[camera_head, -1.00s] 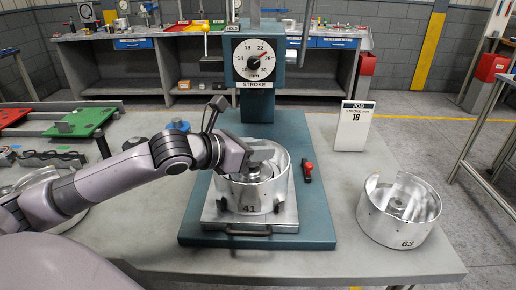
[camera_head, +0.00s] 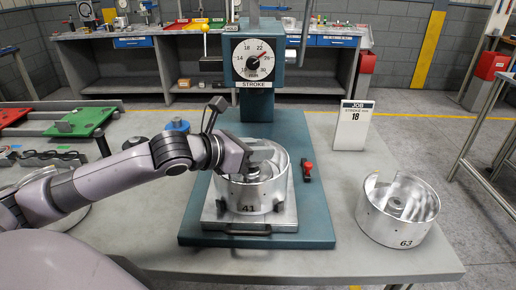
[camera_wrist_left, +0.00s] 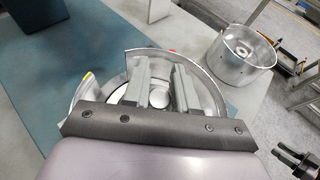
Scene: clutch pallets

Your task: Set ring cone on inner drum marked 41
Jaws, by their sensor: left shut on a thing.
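The silver drum marked 41 (camera_head: 249,196) sits upright on a metal plate under the press. My left gripper (camera_head: 253,165) reaches down into its open top. In the left wrist view its two fingers (camera_wrist_left: 160,92) are shut on a small round metal part (camera_wrist_left: 158,89), apparently the ring cone. The fingers and rim hide much of that part, so I cannot tell whether it rests on the drum's centre. The drum's cut-away wall (camera_wrist_left: 87,90) shows around the fingers. A dark pronged thing at the wrist view's lower right may be my right gripper (camera_wrist_left: 294,161).
A second silver drum, marked 63 (camera_head: 384,226), stands at the table's right. A job card reading 18 (camera_head: 352,127) stands behind it. The press column and dial (camera_head: 257,62) rise behind drum 41. A red-handled tool (camera_head: 308,170) lies on the teal base (camera_head: 318,220).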

